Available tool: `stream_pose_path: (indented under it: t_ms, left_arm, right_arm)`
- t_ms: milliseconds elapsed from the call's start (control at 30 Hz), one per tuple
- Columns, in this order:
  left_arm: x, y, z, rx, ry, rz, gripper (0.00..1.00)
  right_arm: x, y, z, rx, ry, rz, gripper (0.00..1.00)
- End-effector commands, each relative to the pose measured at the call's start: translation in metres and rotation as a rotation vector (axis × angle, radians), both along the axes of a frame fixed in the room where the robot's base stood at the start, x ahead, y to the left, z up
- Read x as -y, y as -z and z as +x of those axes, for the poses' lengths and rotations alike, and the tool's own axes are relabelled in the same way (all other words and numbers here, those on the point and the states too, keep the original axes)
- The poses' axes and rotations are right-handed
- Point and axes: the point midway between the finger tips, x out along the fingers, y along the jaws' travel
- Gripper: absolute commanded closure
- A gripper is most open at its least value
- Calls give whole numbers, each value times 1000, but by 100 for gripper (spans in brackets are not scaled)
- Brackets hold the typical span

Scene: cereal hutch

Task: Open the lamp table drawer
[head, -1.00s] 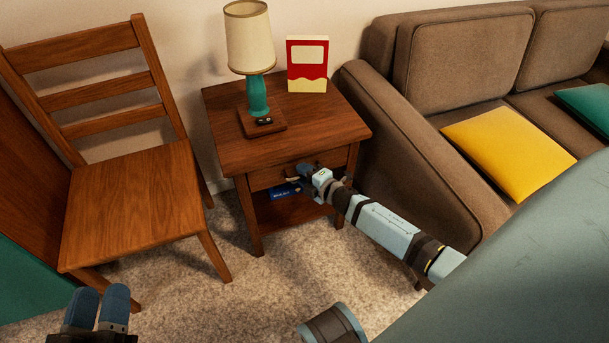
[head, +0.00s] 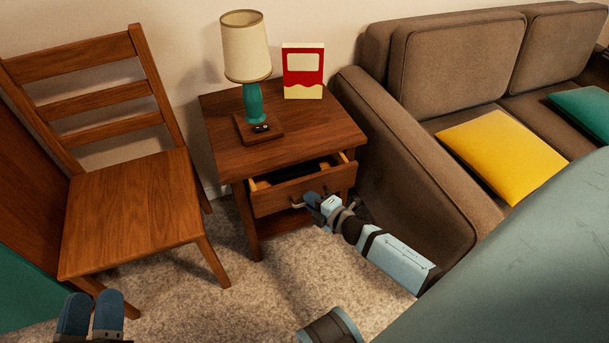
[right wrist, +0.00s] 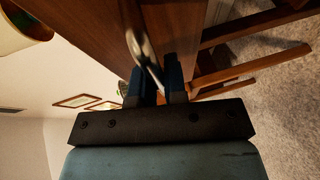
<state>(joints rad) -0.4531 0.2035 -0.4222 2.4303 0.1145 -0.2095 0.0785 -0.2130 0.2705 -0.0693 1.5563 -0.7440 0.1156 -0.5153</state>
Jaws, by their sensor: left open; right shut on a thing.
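The lamp table (head: 225,145) stands between the chair and the sofa. Its drawer (head: 270,199) is pulled partway out, and its dark inside shows below the tabletop. My right gripper (head: 313,203) is at the drawer front, shut on the drawer handle (head: 297,205). In the right wrist view the metal handle (right wrist: 143,55) runs between the fingers of my right gripper (right wrist: 160,75), close to the wooden front. My left gripper (head: 90,312) is open and empty at the lower left, far from the table.
A lamp (head: 253,100) on a wooden base and a red box (head: 303,78) stand on the tabletop. A wooden chair (head: 130,215) is to the left and a brown sofa (head: 405,180) is close on the right. Carpet (head: 240,300) in front is clear.

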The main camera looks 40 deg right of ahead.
Motion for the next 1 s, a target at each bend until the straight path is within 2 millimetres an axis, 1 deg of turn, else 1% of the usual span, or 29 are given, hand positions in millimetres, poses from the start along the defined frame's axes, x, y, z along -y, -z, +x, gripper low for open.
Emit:
stream_pose_path:
  t_ms: [33, 200, 333, 500, 700, 1000]
  left_arm:
    - [0, -5, 0, 7, -3, -4, 57]
    - [-1, -13, -1, 36, -12, -15, 57]
    - [-2, -19, -2, 54, -15, -22, 57]
    - [-3, -12, -1, 20, -21, -2, 57]
    - [-6, -4, -2, -6, -29, 12, 57]
    - [-5, -3, -1, -8, -28, 13, 57]
  right_arm:
    - [-4, -1, -15, -5, 3, 4, 100]
    - [-12, -1, -52, -4, 2, 2, 100]
    - [-18, -1, -75, -2, 2, 1, 100]
    - [-23, 0, -96, -2, 1, 0, 100]
    - [-26, 0, -107, 1, 0, 0, 100]
    - [-26, 0, -108, 1, -1, -1, 100]
